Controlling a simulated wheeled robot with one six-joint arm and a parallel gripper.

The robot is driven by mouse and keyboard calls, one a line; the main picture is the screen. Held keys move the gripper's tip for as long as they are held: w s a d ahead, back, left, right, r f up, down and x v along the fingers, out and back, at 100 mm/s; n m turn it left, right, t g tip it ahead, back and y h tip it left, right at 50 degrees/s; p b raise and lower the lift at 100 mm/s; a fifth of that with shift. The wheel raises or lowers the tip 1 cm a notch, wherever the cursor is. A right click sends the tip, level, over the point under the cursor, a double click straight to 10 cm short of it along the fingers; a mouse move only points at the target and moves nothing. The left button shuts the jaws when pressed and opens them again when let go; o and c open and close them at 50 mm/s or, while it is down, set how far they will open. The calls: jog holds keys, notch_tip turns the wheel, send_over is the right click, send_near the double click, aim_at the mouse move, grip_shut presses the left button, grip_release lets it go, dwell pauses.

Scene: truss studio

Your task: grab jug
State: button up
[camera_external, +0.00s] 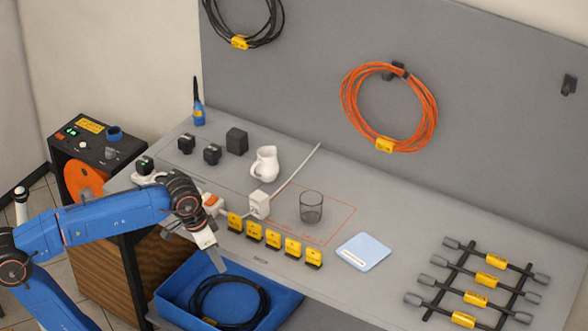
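A white jug (265,163) stands upright on the grey workbench (375,208), towards the back and left of the middle, with its handle on the left side. My gripper (218,262) is at the bench's front edge, above the blue bin, pointing downward. It is in front of and to the left of the jug, well apart from it. Its fingers show as one pale, narrow shape, so I cannot tell whether they are open or shut.
A white box (259,205) with a pale rod and several yellow-labelled blocks (273,238) stand between my gripper and the jug. A clear glass (311,207) stands right of the jug. Black blocks (237,140) stand behind left. A blue bin (175,295) holds black cable.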

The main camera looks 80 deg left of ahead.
jog(key=w+a+r+n+g, duration=0.1)
jog(key=w+a+r, duration=0.6)
jog(key=w+a, duration=0.1)
notch_tip(320, 180, up, 6)
jog(key=r+n+g, duration=0.1)
jog(key=n+g, duration=0.1)
jog(key=n, duration=0.2)
send_over(255, 176)
jog(key=shift+h, duration=0.4)
jog(key=f, duration=1.2)
jog(key=shift+s+a, duration=0.2)
jog(key=shift+w+a+f, duration=0.15)
jog(key=shift+f, duration=1.15)
jog(key=shift+w+a+f, duration=0.1)
jog(key=shift+f, duration=1.2)
grip_shut()
